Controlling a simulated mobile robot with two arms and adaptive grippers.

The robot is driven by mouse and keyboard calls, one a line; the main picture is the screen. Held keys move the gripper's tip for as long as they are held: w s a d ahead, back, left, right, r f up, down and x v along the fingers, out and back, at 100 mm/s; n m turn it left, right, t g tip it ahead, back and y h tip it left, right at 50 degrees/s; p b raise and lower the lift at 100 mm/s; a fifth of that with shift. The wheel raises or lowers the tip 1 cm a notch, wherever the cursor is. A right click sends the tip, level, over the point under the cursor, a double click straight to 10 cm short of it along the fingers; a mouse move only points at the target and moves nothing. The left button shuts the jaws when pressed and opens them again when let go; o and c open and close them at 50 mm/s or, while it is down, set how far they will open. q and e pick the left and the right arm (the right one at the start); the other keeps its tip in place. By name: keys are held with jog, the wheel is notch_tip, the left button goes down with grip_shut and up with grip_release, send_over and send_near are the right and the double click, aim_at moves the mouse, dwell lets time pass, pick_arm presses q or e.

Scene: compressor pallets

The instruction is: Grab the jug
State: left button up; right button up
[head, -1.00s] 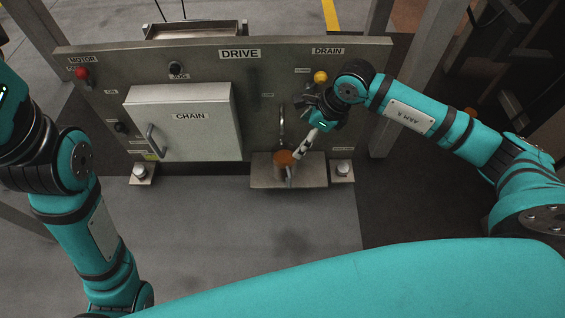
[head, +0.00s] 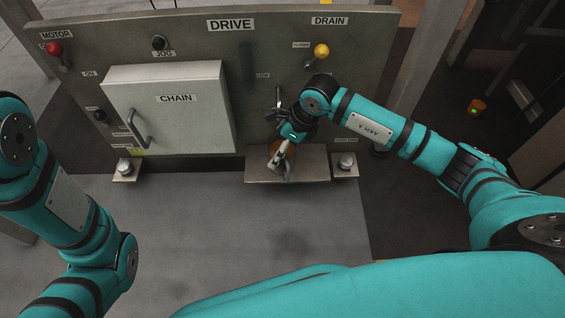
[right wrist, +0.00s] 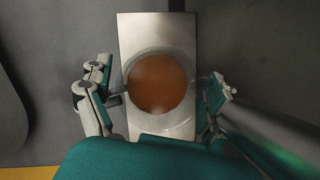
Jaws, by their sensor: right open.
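The jug (right wrist: 157,83) is seen from above in the right wrist view, a round pale vessel with orange-brown contents. It stands on a metal shelf (right wrist: 147,30). In the head view the jug (head: 290,150) is mostly hidden behind my right gripper (head: 280,156). In the right wrist view my right gripper (right wrist: 156,95) is open, with one finger on each side of the jug. Whether the fingers touch the jug, I cannot tell. My left arm shows at the left of the head view, but its gripper is out of view.
The upright metal panel (head: 235,80) stands just behind the shelf, with a CHAIN box (head: 172,120) at left and a yellow-knobbed DRAIN lever (head: 321,51) above right. A small bracket with a knob (head: 345,163) sits right of the shelf. The floor in front is clear.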

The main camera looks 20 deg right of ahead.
jog(key=shift+b+x, duration=0.5)
jog(key=shift+x, duration=0.75)
jog(key=shift+d+r, duration=0.1)
jog(key=c, duration=1.2)
